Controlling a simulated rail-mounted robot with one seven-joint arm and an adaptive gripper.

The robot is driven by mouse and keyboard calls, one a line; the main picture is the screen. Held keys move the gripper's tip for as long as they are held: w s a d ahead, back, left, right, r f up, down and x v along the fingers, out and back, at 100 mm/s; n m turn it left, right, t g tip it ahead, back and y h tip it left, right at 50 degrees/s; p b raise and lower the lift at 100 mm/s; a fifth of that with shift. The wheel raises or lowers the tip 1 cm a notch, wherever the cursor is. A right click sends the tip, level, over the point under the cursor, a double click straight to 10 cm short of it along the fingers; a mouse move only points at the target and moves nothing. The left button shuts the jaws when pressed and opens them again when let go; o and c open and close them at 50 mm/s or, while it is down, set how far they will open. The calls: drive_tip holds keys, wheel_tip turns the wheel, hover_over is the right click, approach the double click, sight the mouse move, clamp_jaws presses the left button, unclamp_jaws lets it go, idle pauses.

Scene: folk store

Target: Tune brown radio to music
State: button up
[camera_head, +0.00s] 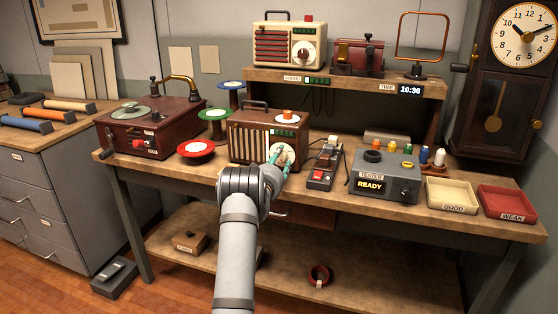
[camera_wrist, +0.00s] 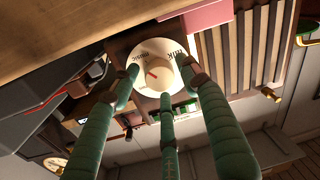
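The brown radio (camera_head: 250,143) stands upright on the bench, with a slatted grille at left and a pale round dial (camera_head: 284,158) at right. In the wrist view the white dial (camera_wrist: 140,57) has a cream knob (camera_wrist: 161,75) with a red mark and small lettering around it, partly covered and hard to read. My gripper (camera_head: 280,160) is in front of the dial. In the wrist view its three green fingers (camera_wrist: 165,82) are spread around the knob, with visible gaps at the two side fingers. Contact of the lower finger with the knob is unclear.
A cream radio (camera_head: 290,45) sits on the shelf above. A red-buttoned device (camera_head: 324,165) and the grey tester (camera_head: 386,178) stand right of the brown radio. Colored reels (camera_head: 197,149) and a record player (camera_head: 150,125) are at left. Trays (camera_head: 452,198) lie far right.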

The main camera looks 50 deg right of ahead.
drive_tip(key=c, duration=1)
drive_tip(key=shift+f+b, duration=0.15)
drive_tip(key=shift+b, duration=1)
drive_tip(key=shift+m+b, duration=0.4)
drive_tip(key=shift+b, duration=0.1)
drive_tip(key=shift+r, duration=0.3)
drive_tip(key=o, duration=1.2)
drive_tip(key=v, duration=1.2)
